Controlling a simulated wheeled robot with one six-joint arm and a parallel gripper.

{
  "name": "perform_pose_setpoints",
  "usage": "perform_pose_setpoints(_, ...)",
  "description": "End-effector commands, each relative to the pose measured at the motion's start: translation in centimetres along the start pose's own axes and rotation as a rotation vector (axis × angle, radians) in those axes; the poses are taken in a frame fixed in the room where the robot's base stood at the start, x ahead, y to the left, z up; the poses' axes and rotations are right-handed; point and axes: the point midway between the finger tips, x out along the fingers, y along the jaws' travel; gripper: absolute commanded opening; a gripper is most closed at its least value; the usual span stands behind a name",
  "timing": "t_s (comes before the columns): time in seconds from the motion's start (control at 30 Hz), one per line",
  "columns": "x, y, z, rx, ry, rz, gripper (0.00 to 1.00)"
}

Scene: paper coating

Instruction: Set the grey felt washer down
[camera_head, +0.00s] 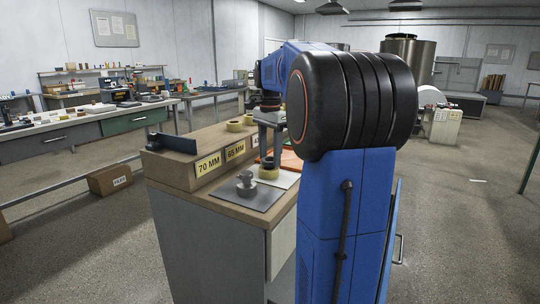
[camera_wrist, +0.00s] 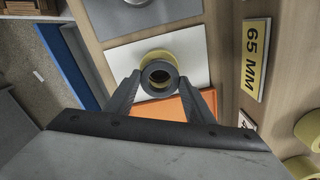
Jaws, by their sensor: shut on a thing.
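The grey felt washer (camera_wrist: 174,83) is a dark grey ring between the fingertips of my gripper (camera_wrist: 160,85) in the wrist view. My gripper is shut on it. A yellow roll (camera_wrist: 183,59) lies under the washer, largely covered by it, on a white sheet (camera_wrist: 119,60). In the head view, my gripper (camera_head: 268,156) points down over the yellow roll (camera_head: 268,174), with the dark washer at its top. I cannot tell whether washer and roll touch.
A grey plate (camera_head: 262,197) with a knobbed metal piece (camera_head: 246,184) is on the cabinet top. An orange sheet (camera_wrist: 170,108) lies beside the white one. A raised ledge with 70 MM (camera_head: 208,164) and 65 MM (camera_head: 235,151) labels holds yellow rolls (camera_head: 235,126).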

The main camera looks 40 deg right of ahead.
Motion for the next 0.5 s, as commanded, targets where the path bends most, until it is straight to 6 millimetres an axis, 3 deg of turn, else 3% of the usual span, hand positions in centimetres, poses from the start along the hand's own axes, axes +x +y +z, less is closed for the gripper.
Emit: perform_pose_setpoints(0.5,0.76,0.01,0.0,0.0,0.0,0.0,0.28)
